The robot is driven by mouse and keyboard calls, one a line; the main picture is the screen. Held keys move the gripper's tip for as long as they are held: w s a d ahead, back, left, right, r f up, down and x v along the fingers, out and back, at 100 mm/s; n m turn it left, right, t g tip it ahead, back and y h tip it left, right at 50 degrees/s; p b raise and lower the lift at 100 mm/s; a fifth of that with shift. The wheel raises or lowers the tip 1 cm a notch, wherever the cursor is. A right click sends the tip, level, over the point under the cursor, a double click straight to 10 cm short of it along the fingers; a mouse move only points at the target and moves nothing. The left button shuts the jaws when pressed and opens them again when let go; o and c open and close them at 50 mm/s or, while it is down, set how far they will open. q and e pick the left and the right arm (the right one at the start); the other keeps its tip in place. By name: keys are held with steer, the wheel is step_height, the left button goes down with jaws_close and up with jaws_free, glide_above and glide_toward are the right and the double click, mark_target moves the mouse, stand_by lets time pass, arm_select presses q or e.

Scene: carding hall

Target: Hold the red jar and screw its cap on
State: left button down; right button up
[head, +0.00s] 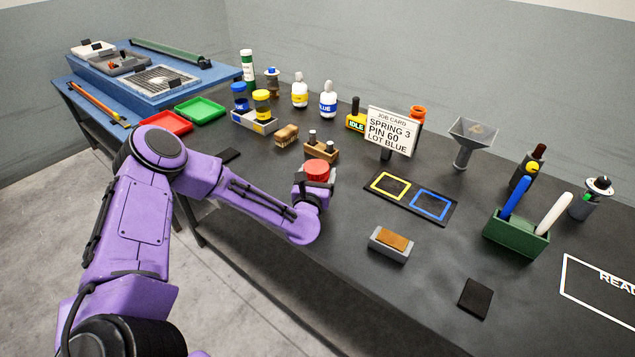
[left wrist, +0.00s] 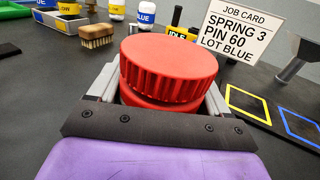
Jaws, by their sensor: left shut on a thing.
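The red jar (left wrist: 150,103) is between the fingers of my left gripper (left wrist: 160,98), which is shut on it. A wide red ridged cap (left wrist: 168,66) sits over the jar, with a dark line between cap and body; I cannot tell how tightly it is seated. The cap also shows in the head view (head: 316,168), just above my left gripper (head: 315,183) near the table's front edge. The lower part of the jar is hidden by the gripper. My right gripper is not in view.
A wooden block with pegs (head: 321,151) stands just behind the jar. The job card (head: 391,131) and a mat with yellow and blue squares (head: 411,199) are to the right. A grey block with a tan top (head: 389,243) lies at the front. Dark table is clear between them.

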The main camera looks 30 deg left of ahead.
arm_select(q)
steer(key=shift+r, duration=0.1)
steer(key=f, duration=0.3)
steer(key=shift+w+a+f, duration=0.15)
steer(key=shift+w+f, duration=0.15)
steer(key=shift+f, duration=0.05)
steer(key=shift+s, duration=0.1)
